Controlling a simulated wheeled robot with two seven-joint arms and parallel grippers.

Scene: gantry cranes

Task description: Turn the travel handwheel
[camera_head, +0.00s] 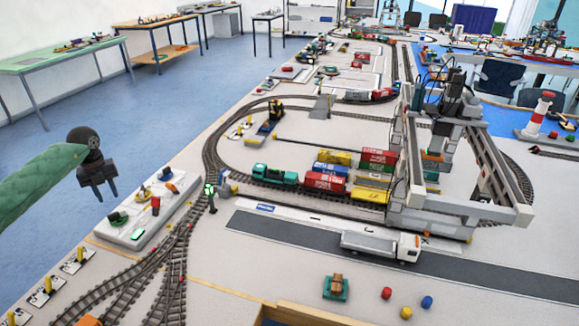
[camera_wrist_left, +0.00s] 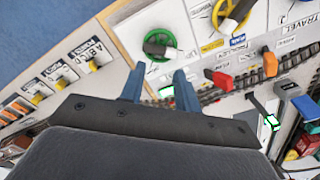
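The white control panel (camera_head: 138,236) stands at the table's left edge with three handwheels: green (camera_head: 118,219), yellow (camera_head: 145,194) and a bluish one (camera_head: 172,188). In the left wrist view, the green wheel (camera_wrist_left: 161,44) lies beyond my fingertips and the yellow wheel (camera_wrist_left: 232,14) is at the top. A label reading TRAVEL (camera_wrist_left: 298,26) shows at the upper right; the wheel belonging to it is outside that view. My left gripper (camera_head: 105,196) is open and empty, above and left of the panel, apart from the wheels; its fingers (camera_wrist_left: 160,88) show spread. My right gripper is not in view.
A red lever (camera_wrist_left: 218,80) and an orange one (camera_wrist_left: 270,63) stand on the panel. Signals and rail tracks (camera_head: 130,290) run beside it. Open floor (camera_head: 60,115) lies to the left.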

